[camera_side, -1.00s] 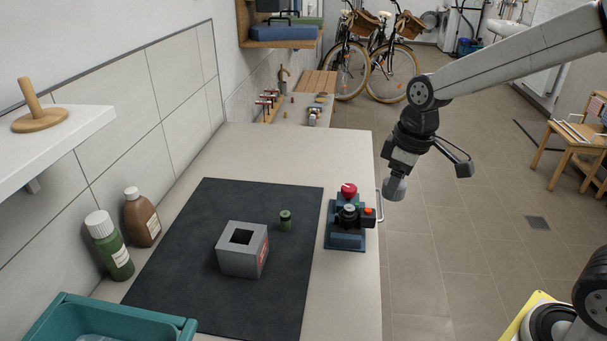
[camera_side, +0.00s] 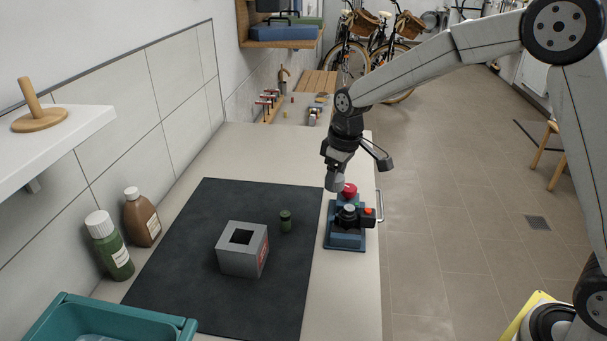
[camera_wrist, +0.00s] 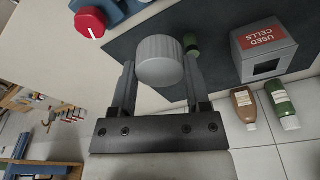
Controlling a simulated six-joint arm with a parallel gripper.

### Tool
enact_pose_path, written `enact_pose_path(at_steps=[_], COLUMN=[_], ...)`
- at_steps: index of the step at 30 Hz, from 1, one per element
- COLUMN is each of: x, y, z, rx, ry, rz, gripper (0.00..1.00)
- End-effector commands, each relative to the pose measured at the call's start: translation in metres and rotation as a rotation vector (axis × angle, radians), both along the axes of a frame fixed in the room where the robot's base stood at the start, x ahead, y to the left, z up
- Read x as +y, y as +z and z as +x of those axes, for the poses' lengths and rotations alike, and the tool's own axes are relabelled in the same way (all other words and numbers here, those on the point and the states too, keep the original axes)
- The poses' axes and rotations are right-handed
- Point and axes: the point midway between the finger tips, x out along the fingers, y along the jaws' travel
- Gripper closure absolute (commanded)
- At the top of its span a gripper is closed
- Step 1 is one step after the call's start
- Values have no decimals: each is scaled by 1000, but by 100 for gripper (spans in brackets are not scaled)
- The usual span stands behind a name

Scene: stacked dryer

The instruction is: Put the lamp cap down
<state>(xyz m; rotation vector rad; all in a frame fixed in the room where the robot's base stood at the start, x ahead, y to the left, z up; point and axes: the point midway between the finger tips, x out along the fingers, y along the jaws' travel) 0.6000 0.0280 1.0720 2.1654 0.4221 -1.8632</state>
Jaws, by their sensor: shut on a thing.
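My gripper (camera_side: 336,176) is shut on the lamp cap (camera_wrist: 159,60), a grey ribbed round cap. In the wrist view the cap sits between the two fingers. In the side view the cap (camera_side: 335,184) hangs at the gripper's tip, above the counter just right of the dark mat's upper right corner. It is close to the blue device (camera_side: 346,239) with the red knob (camera_side: 349,190); whether they touch cannot be told. The red knob (camera_wrist: 90,22) is left of the cap in the wrist view.
A grey box marked USED CELLS (camera_side: 242,262) and a small green cell (camera_side: 286,222) stand on the dark mat (camera_side: 190,270). Brown (camera_side: 142,218) and green (camera_side: 110,245) bottles stand by the wall. A teal bin (camera_side: 110,320) is at front left. The counter behind the mat is clear.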

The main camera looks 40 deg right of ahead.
Motion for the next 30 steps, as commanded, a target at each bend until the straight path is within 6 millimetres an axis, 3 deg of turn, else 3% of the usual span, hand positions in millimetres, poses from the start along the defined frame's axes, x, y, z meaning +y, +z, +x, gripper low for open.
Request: enact_pose_path(at_steps=[13,30], x=[1,4], y=[-6,-35], z=[13,77], rx=[0,1], ry=[0,-1], rz=[0,0], gripper=[93,93])
